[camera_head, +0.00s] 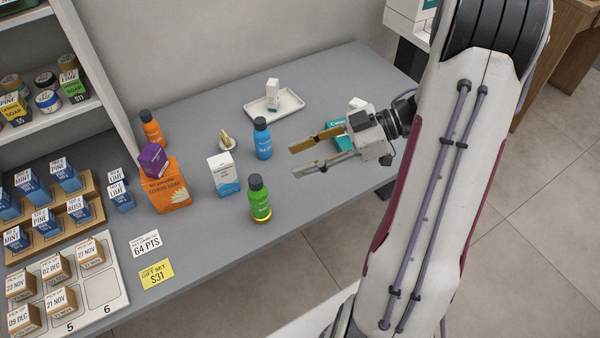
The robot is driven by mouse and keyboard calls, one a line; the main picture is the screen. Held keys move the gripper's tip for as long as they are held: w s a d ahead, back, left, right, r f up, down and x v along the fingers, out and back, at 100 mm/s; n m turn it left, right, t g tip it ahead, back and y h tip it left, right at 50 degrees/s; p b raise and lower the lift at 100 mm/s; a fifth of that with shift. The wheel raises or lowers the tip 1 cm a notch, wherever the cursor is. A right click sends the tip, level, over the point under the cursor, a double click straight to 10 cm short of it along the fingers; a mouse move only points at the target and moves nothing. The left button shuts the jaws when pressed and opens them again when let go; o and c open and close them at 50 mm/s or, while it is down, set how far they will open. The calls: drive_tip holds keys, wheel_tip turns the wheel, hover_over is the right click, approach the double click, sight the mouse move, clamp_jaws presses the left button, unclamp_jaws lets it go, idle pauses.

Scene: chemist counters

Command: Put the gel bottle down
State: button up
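Three capped bottles stand upright on the grey counter (330,100); I cannot tell from their labels which is the gel bottle. A green bottle (260,202) with a dark cap and a gold band at its base stands near the front edge. A blue bottle (263,143) stands behind it, and an orange bottle (153,131) is at the back left. My gripper (296,160) is open and empty, its two fingers pointing left. Its tips are to the right of the green and blue bottles and appear apart from both.
A white tray (292,105) with a small white item is at the back. A teal box (341,141) is partly hidden behind my gripper. A white-and-blue carton (224,175) and an orange soap box (168,192) stand left. Price cards (157,273) and box racks fill the front left.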

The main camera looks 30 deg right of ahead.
drive_tip(key=w+d+r+t+h, duration=0.1)
drive_tip(key=w+r+t+h, duration=0.25)
drive_tip(key=w, duration=0.55)
drive_tip(key=w+d+r+m+t+h, duration=0.1)
drive_tip(key=d+r+m+t+h, duration=0.1)
drive_tip(key=r+m+h, duration=0.35)
drive_tip(key=w+d+r+m+t+h, duration=0.2)
drive_tip(key=r+h, duration=0.4)
drive_tip(key=r, duration=0.3)
drive_tip(key=s+a+f+m+g+y, duration=0.1)
drive_tip(key=s+a+f+m+g, duration=0.1)
drive_tip(key=s+a, duration=0.3)
drive_tip(key=s+a+f+m+g+y, duration=0.1)
drive_tip(key=s+a, duration=0.5)
drive_tip(key=s, duration=0.6)
drive_tip(key=s+a+f+m+g, duration=0.3)
drive_tip(key=s+a+g, duration=0.1)
drive_tip(key=s, duration=0.5)
drive_tip(key=shift+s+a+f+y, duration=0.3)
drive_tip(key=shift+a+f+y, duration=0.1)
drive_tip(key=shift+a, duration=0.25)
